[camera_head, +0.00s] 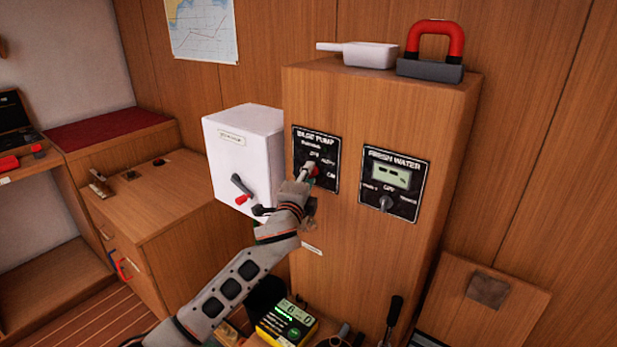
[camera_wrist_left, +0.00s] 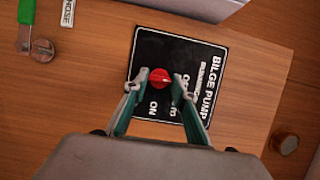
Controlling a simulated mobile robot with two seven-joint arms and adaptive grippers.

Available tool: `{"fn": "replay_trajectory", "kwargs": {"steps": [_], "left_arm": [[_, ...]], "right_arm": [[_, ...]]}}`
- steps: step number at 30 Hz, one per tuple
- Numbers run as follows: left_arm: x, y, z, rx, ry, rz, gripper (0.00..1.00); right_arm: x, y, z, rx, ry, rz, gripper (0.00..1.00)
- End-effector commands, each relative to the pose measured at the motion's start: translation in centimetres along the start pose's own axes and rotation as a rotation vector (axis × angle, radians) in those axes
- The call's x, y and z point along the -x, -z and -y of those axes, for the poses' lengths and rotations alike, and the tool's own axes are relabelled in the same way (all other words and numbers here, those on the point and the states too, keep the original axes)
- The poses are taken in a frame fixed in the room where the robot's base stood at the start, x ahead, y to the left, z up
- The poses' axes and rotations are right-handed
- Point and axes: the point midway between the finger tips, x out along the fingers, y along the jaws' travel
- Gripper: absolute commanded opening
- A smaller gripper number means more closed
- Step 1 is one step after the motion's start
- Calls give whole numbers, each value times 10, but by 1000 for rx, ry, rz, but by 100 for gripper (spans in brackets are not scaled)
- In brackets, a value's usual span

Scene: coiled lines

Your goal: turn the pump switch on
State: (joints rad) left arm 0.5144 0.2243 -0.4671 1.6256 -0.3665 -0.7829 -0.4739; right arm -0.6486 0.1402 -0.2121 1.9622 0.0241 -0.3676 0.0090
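The bilge pump switch panel (camera_head: 316,158) is a black plate with white lettering on the wooden cabinet front. Its red knob (camera_wrist_left: 160,78) sits between the two fingertips of my left gripper (camera_wrist_left: 161,80) in the left wrist view. My right gripper is not in view.
A fresh water panel (camera_head: 394,184) with a display and a dark knob is to the right. A white box (camera_head: 245,150) with a red-tipped lever stands close on the left. A red-handled object (camera_head: 433,50) and a white container (camera_head: 368,54) lie on top of the cabinet.

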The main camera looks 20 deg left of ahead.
Motion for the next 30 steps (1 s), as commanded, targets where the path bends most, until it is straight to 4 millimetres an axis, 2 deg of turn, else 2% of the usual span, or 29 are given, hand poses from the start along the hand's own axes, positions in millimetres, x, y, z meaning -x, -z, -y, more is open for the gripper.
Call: {"fn": "replay_trajectory", "kwargs": {"steps": [14, 23, 30], "left_arm": [[0, 0, -2, -54, 22, -1, 5], [0, 0, -8, -252, 101, -1, 5], [-1, -1, -11, -462, 188, -1, 5]], "right_arm": [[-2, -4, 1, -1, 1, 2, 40], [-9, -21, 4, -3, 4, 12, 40], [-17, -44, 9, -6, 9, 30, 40]]}}
